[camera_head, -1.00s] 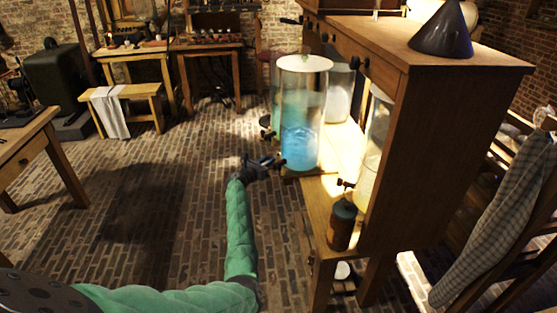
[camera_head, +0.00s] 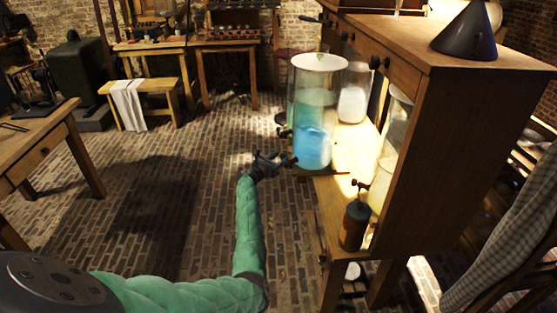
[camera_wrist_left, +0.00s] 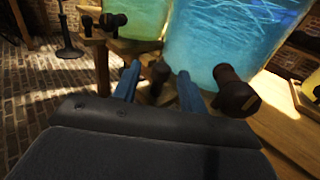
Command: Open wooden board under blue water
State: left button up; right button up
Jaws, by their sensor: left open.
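A tall glass jar of blue water (camera_head: 313,135) stands at the shelf's edge; its lower part also shows in the left wrist view (camera_wrist_left: 225,40). A thin wooden board (camera_head: 318,172) lies under it. My left gripper (camera_head: 277,160) is open beside the jar's base, just left of the board. In the left wrist view its two blue fingers (camera_wrist_left: 157,72) point toward the jar, with a small dark knob (camera_wrist_left: 158,74) between them. I cannot tell whether they touch it. A dark brown tap (camera_wrist_left: 235,94) sticks out right of the fingers. My right gripper is not in view.
A jar of greenish liquid (camera_wrist_left: 138,18) stands left of the blue one. The brick floor (camera_head: 150,200) left of my arm is open.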

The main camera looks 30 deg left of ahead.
pick_arm(q)
jog(key=s+a+b, duration=0.1)
jog(key=s, duration=0.6)
jog(key=shift+s+a, duration=0.25)
jog(key=shift+s, duration=0.05)
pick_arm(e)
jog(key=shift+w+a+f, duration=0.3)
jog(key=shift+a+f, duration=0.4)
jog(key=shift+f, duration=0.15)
